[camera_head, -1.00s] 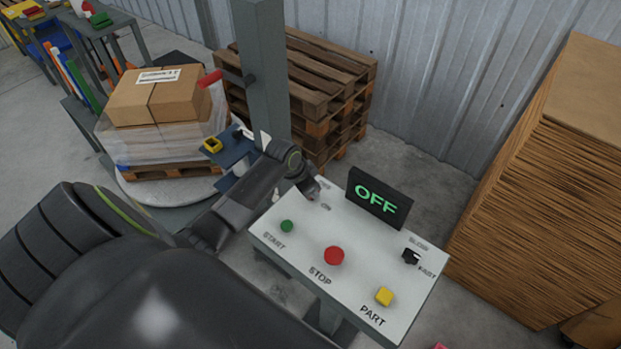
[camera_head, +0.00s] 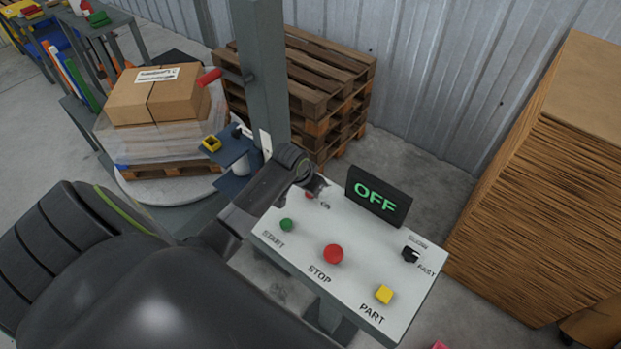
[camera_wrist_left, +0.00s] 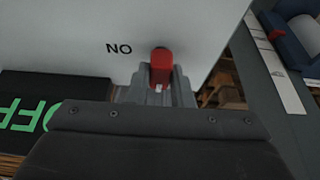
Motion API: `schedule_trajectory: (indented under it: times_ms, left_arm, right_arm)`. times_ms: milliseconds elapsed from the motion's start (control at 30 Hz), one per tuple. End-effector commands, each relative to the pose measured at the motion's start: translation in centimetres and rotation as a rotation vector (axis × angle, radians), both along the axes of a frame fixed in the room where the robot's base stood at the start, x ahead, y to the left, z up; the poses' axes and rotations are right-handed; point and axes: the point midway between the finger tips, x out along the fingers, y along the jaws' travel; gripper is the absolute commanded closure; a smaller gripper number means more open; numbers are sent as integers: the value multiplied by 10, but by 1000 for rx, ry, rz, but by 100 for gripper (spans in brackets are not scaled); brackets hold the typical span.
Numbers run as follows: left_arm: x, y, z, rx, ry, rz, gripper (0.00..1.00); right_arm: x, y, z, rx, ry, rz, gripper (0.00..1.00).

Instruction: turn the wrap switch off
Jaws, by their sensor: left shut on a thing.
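The wrap switch has a small red handle (camera_head: 309,195) at the far left corner of the white control panel (camera_head: 285,252). It also shows in the left wrist view as a red lever (camera_wrist_left: 161,67). The word ON is printed beside it. The dark display (camera_head: 379,197) on the panel reads OFF in green. My left gripper (camera_head: 316,189) is at this corner and shut on the red handle; its grey fingers are around the lever in the left wrist view (camera_wrist_left: 158,90). The fingers partly hide the switch and its labels in the head view. My right gripper is not in view.
The panel also carries a green START button (camera_head: 286,225), a red STOP button (camera_head: 333,254), a yellow PART button (camera_head: 384,294) and a black selector (camera_head: 411,254). A grey post (camera_head: 262,80) and a wrapped pallet load (camera_head: 150,142) stand behind. Stacked pallets (camera_head: 335,75) are at the back.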

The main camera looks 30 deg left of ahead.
Motion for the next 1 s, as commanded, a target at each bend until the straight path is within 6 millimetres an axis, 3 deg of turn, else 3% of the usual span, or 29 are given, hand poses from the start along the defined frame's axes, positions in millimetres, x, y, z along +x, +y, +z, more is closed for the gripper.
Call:
schedule_trajectory:
  times_ms: [133,167,300,733,1000]
  left_arm:
    - [1,1,2,2,-5,1,100]
    - [1,1,2,2,-5,1,76]
    - [1,0,1,2,-3,1,58]
    - [-2,1,6,0,-3,-1,58]
    - [-16,2,41,2,-5,-1,58]
  right_arm:
    - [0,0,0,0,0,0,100]
    - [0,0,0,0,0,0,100]
    - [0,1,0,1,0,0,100]
    - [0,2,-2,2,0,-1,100]
    - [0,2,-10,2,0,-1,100]
